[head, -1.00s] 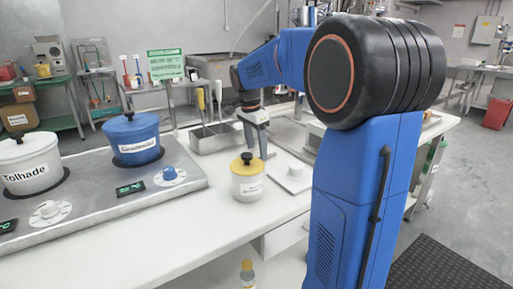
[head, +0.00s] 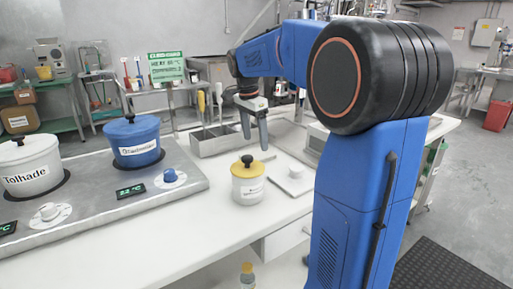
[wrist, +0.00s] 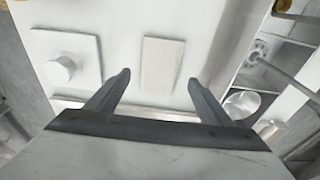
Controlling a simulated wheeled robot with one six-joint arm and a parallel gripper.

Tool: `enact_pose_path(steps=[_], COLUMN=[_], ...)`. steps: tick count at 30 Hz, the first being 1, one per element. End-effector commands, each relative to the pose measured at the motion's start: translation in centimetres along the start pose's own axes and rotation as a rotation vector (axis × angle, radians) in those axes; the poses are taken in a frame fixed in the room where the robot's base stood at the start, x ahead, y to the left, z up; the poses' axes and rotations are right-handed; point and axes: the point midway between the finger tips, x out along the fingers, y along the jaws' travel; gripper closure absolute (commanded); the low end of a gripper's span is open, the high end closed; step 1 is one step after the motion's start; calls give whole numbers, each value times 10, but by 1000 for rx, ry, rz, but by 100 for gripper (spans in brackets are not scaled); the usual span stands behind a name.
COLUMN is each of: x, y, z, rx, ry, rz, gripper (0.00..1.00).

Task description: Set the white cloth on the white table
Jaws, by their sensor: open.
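The white cloth (wrist: 161,64) is a flat, pale rectangle lying on the white table (head: 195,225). It shows in the wrist view in the middle, ahead of and between my fingers. In the head view it is hard to tell from the white table top. My gripper (head: 254,138) is open and empty, raised above the table near the metal bin. In the wrist view my gripper (wrist: 158,78) has its two fingers spread apart, with the cloth below and clear of them.
A white pot with a yellow lid (head: 247,182) stands near the gripper. A white plate with a knob (head: 293,180) is right of it. A metal bin (head: 213,141) with tools is behind. A stove (head: 95,195) with two pots fills the left. The front table middle is clear.

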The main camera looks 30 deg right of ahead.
Motion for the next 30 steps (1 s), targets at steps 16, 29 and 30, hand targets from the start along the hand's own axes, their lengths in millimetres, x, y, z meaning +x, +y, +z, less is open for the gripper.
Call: enact_pose_path(steps=[16, 29, 30], x=[-68, -69, -69], y=[0, 0, 0], z=[0, 0, 0], rx=[0, 0, 0], ry=[0, 0, 0], rz=[0, 0, 0], gripper=[26, 26, 26])
